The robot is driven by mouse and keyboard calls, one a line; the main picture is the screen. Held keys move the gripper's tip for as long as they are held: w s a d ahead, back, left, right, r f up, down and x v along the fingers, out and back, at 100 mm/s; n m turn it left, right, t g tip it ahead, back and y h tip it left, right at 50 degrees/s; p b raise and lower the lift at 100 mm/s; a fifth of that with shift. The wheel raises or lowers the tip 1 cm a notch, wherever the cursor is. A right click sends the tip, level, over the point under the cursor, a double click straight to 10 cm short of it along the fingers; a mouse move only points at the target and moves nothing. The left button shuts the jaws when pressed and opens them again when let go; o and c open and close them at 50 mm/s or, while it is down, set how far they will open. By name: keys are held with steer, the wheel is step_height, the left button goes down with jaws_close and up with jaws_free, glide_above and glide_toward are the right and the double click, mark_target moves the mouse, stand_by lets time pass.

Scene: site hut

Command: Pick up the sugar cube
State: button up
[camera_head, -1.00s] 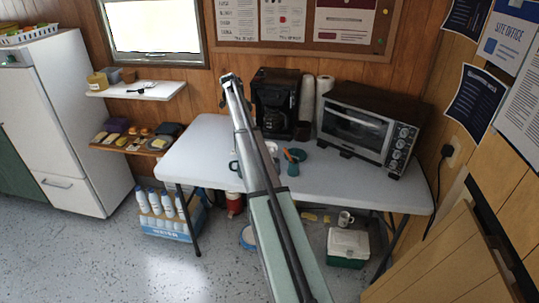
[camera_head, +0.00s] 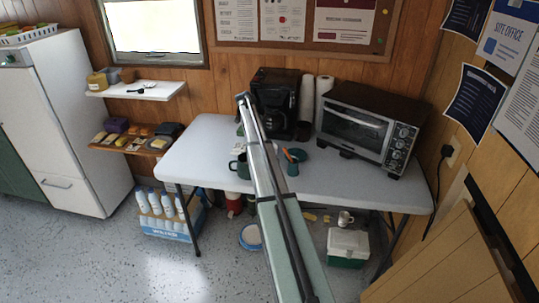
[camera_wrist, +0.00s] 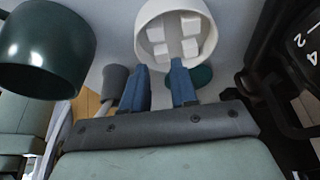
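Several white sugar cubes (camera_wrist: 189,47) sit inside a round white bowl (camera_wrist: 147,14) at the top middle of the wrist view. My gripper (camera_wrist: 160,72) has two blue fingers that stand apart with nothing between them. The fingertips point toward the bowl and appear just short of its near rim; I cannot tell the exact distance or height. In the head view my arm reaches over the table, and the fingers and the cubes cannot be made out there.
A dark green mug (camera_wrist: 45,50) stands left of my fingers, also in the head view (camera_head: 239,168). A black coffee maker (camera_head: 276,103) is close on the right. A teal cup (camera_head: 292,167) and a toaster oven (camera_head: 357,130) stand further right on the white table (camera_head: 350,180).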

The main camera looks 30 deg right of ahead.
steer(key=x, duration=0.5)
steer(key=shift+w, duration=0.1)
steer(key=c, duration=0.3)
steer(key=shift+c, duration=0.2)
step_height(320, 180, up, 10)
stand_by(0.5)
